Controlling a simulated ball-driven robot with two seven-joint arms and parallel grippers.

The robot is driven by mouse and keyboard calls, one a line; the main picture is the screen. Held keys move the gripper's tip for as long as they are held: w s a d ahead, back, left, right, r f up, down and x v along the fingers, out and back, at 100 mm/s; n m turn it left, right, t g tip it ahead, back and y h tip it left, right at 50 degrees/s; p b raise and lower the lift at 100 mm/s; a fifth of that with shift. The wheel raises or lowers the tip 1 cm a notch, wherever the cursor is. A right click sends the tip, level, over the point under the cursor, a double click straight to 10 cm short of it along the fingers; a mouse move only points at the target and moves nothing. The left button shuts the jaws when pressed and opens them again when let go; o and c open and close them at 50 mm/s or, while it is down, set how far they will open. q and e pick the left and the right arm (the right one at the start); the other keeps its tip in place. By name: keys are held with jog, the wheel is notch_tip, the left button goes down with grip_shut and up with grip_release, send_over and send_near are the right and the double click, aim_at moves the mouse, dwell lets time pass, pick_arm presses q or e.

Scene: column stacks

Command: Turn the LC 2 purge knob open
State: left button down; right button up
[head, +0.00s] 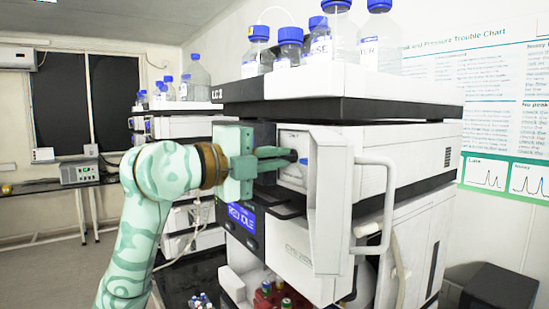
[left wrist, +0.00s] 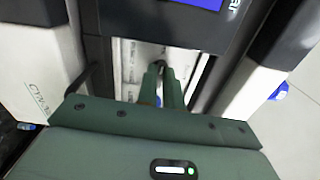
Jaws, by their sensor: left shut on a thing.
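The LC 2 stack (head: 284,92) stands at the centre of the head view, its top module labelled LC2. A white door with a handle (head: 374,162) is swung open on its front, showing a pale recess (head: 293,142). In the left wrist view, the fingers (left wrist: 160,85) point into the opening, and the knob shows only as a dark bit between the tips. Which way the knob is turned cannot be told. My right gripper is not in view.
Blue-capped bottles (head: 340,35) stand on top of the stack. The open door panel (head: 328,200) sticks out just right of my left gripper. A second stack (head: 180,125) stands behind at left. Small coloured-cap vials (head: 265,298) sit low in front.

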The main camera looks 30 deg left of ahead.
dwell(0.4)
pick_arm(q)
jog(key=c, duration=1.5)
grip_release()
jog(key=shift+c, duration=0.2)
jog(key=b+v, duration=0.5)
jog(key=v, duration=1.1)
jog(key=shift+s, duration=0.2)
jog(key=shift+a, duration=0.1)
